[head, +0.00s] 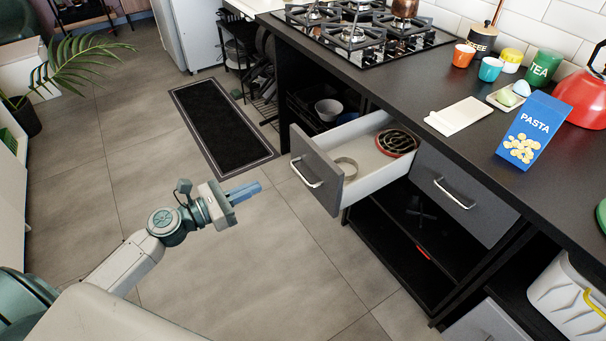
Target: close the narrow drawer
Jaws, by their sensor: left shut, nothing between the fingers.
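The narrow drawer (318,184) stands pulled out from under the dark counter, with a grey front and a silver bar handle (306,172). My left gripper (258,187) is shut and empty, with blue fingers pointing right toward the drawer front. It is apart from the drawer, to the left of its handle. My right gripper is not in view.
Right of the open drawer is a shut grey drawer (462,196) with its own handle. An open shelf (408,240) lies below. The counter (400,84) carries a gas hob (362,37), a pasta box (532,131) and mugs. A dark mat (221,125) lies on the floor; the floor left of the drawer is clear.

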